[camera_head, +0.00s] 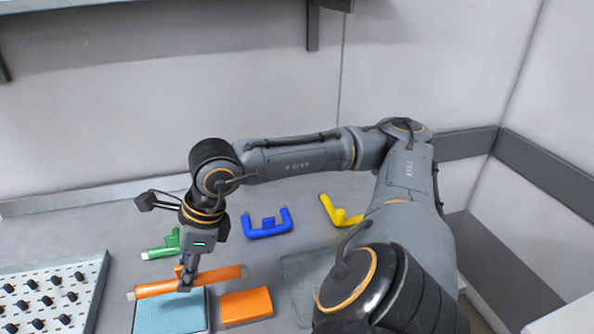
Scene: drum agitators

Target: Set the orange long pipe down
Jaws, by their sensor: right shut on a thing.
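The orange long pipe (222,274) lies level across the lower left of the head view, with pale ends. My right gripper (185,286) is shut on the pipe left of its middle and points downward. The pipe is over or at the back edge of a light blue pad (170,314); I cannot tell whether it touches the pad. My left gripper is not in view.
An orange block (246,305) lies right of the blue pad. Green (163,246), blue (266,224) and yellow (341,212) pipe pieces lie farther back. A white board with black pegs (47,297) is at left. A grey pad (300,280) lies beside my right arm.

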